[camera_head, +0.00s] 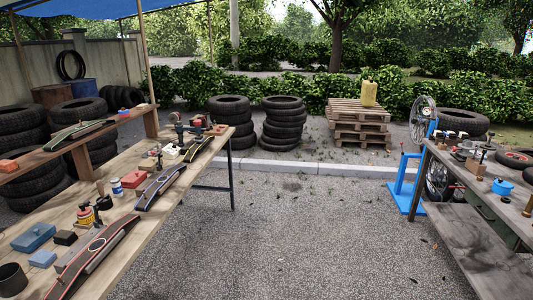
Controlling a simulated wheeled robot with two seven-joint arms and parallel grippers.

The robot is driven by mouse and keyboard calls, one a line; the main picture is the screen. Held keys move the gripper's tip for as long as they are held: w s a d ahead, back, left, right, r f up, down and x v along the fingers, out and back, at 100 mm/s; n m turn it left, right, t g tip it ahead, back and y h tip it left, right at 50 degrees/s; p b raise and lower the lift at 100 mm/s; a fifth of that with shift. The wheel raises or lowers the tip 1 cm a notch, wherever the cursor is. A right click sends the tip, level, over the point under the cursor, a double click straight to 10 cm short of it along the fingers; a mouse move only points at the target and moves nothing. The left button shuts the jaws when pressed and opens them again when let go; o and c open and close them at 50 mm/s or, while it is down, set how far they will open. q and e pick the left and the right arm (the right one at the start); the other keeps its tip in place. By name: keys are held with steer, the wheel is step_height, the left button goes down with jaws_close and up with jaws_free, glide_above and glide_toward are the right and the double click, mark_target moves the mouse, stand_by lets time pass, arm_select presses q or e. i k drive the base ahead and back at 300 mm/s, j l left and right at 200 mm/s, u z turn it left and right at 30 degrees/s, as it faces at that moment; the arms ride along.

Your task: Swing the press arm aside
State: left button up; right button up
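No part that I can name for certain as the press arm shows in the head view. A blue metal stand (405,185) with an upright post and a flat base stands on the gravel at the right, beside the right workbench. A small red tip shows near the top of its post. A spoked wheel (422,118) shows just behind it, and part of another wheel is low beside the bench. Neither of my grippers is in view, so nothing shows of what they hold.
A long wooden table (140,215) at left carries tools, bottles and several long curved dark pieces. The right workbench (480,235) holds small tools and a blue pot (502,187). Tire stacks (283,125) and pallets (357,125) stand behind a kerb. The gravel between is clear.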

mark_target(196, 129)
steer(key=i, duration=1.1)
steer(key=i+l+u, duration=0.15)
steer(key=i, duration=0.9)
